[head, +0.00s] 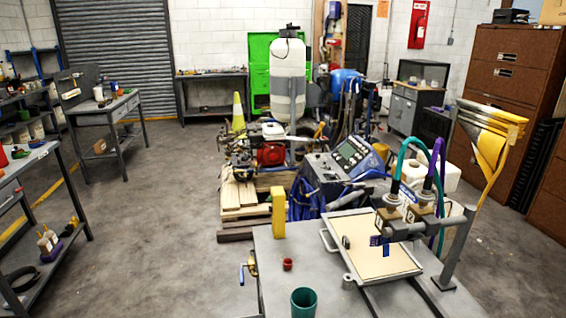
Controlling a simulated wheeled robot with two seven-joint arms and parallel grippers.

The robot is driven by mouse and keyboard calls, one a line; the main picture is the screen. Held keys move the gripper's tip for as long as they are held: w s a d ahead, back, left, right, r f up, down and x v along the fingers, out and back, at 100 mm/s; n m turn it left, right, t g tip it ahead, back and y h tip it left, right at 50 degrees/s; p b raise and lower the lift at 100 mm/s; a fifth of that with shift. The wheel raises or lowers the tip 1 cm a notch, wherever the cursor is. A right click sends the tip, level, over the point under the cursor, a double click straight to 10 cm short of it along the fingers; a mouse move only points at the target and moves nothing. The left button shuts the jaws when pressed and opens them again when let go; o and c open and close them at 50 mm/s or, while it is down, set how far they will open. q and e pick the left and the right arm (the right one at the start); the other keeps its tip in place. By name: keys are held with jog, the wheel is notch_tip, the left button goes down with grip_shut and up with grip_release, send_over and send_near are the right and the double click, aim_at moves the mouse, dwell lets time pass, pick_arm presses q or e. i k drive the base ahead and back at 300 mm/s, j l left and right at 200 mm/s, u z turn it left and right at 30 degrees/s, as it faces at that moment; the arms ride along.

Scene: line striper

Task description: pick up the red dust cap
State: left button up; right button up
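The red dust cap (287,264) is a small dark red round piece. It sits on the grey metal table (268,284) toward its left side, between a green cup and a yellow block. Nothing covers it or touches it. Neither of my grippers shows in the head view.
A green cup (304,302) stands in front of the cap. A yellow upright block (278,214) stands behind it. A framed tray (370,248) lies to the right, under two hose fittings with teal (400,160) and purple hoses. A brass valve (251,264) hangs at the table's left edge.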

aim_at(288, 263)
jog(key=k+j, duration=0.1)
jog(key=j, duration=0.25)
jog(key=k+j, duration=0.15)
jog(key=j, duration=0.2)
jog(key=k+j, duration=0.1)
jog(key=j, duration=0.3)
jog(key=k+j, duration=0.1)
jog(key=j, duration=0.25)
jog(key=k+j, duration=0.1)
jog(key=j, duration=0.25)
jog(key=z, duration=0.45)
jog(key=i+j+z, duration=0.15)
jog(key=z, duration=0.7)
jog(key=j+z, duration=0.15)
jog(key=z, duration=0.3)
jog(key=i+j+z, duration=0.1)
jog(key=j+z, duration=0.3)
jog(key=j, duration=0.4)
jog(key=j+z, duration=0.4)
jog(key=j, duration=0.4)
jog(key=k+j+z, duration=0.1)
jog(key=j+z, duration=0.3)
jog(key=j, duration=0.35)
